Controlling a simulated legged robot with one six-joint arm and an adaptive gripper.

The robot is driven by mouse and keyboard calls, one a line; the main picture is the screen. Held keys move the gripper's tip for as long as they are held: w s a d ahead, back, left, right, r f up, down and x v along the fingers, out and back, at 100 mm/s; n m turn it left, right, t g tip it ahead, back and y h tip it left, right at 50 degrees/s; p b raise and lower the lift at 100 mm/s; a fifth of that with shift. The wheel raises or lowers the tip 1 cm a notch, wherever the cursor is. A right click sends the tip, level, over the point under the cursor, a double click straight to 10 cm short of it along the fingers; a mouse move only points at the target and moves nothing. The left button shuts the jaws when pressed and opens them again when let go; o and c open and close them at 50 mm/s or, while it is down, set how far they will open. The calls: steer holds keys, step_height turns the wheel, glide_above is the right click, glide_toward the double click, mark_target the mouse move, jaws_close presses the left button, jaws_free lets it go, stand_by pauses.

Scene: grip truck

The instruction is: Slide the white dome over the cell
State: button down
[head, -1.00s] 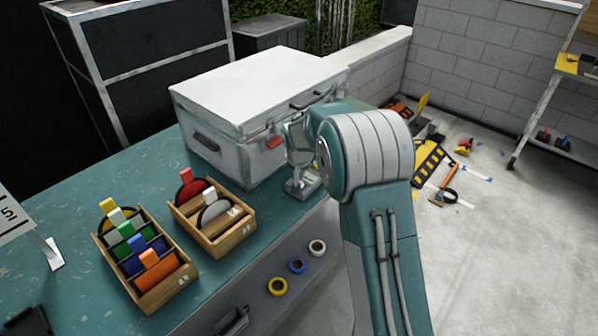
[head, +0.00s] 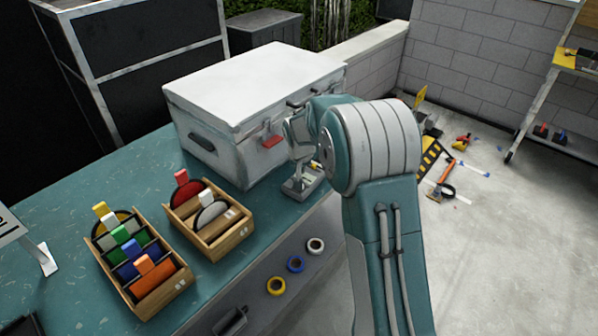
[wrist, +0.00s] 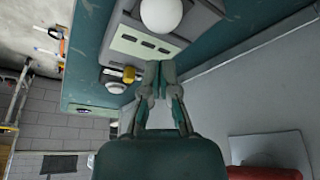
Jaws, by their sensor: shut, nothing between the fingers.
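A small grey meter-like device (head: 303,182) stands on the teal bench beside the white case, near the bench's front edge. In the wrist view its pale face (wrist: 130,42) shows a row of dark slots. The white dome (wrist: 161,16) sits on the device's grey body at the top of that view. My gripper (wrist: 158,70) is shut and empty, its fingertips by the slotted face and below the dome in the picture. I cannot tell whether they touch the device. I cannot make out the cell. In the head view my arm hides most of the gripper.
The white case (head: 250,85) stands close behind the device. Two wooden trays, one with colored pieces (head: 140,310) and one with red and white pieces (head: 232,240), stand to the left. Tape rolls (head: 295,264) are on the bench front.

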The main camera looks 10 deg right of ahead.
steer(key=shift+w+d+r, duration=0.1)
steer(key=shift+w+r, duration=0.2)
steer(key=shift+r, duration=0.2)
steer(key=shift+w+d+r, duration=0.1)
steer(key=shift+w+r, duration=0.15)
steer(key=shift+r, duration=0.25)
steer(key=s+r, duration=1.2)
steer(key=r, duration=0.3)
steer(key=s+a+r+n+t+y, duration=0.1)
steer(key=s+n, duration=0.1)
steer(key=s, duration=2.4)
steer(key=shift+a+r+n+t, duration=0.15)
steer(key=shift+a+n+t, duration=0.2)
steer(key=shift+n+t, duration=0.05)
